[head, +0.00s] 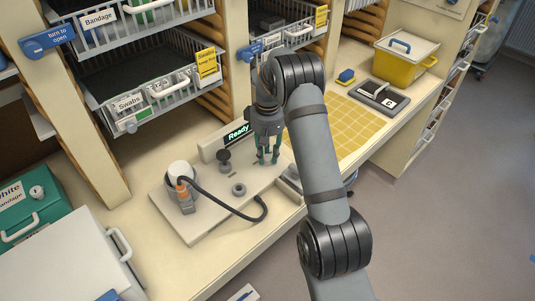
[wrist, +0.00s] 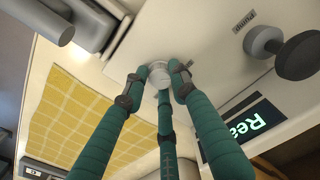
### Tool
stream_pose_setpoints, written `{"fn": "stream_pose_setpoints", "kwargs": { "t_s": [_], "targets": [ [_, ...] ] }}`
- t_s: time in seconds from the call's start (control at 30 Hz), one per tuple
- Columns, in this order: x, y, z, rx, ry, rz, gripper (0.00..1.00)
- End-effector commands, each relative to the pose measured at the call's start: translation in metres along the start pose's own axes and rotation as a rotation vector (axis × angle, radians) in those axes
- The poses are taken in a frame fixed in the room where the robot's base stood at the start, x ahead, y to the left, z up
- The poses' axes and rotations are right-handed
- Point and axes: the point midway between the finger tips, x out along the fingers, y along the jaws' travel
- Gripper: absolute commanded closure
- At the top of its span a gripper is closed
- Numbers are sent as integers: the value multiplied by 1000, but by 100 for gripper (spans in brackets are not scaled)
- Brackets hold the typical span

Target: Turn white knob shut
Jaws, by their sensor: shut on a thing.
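The white knob (wrist: 158,75) shows in the wrist view between the fingertips of my gripper (wrist: 156,82). The green fingers are closed around the knob and touch it from several sides. In the head view my gripper (head: 267,160) points down at the right part of the beige panel (head: 215,230), beside the "Ready" display (head: 238,134). The knob is hidden behind the fingers there. How far the knob is turned cannot be told.
A dark knob (head: 224,157), a grey ring (head: 239,189) and a white device with a black hose (head: 245,217) stand on the panel to the left. A yellow checked mat (head: 345,125) lies to the right. Wire baskets (head: 150,85) hang above at the left.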

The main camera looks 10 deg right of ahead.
Motion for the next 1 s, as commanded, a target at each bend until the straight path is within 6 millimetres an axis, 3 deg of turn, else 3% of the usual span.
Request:
{"fn": "stream_pose_setpoints", "kwargs": {
  "t_s": [0.33, 0.67, 0.77, 1.0],
  "targets": [
    [2, -1, 4, 6, -12, -6, 55],
    [-3, 0, 2, 5, -6, -3, 55],
    [-16, 0, 1, 5, -4, -2, 55],
    [-66, 0, 1, 5, -2, -1, 55]
  ]
}}
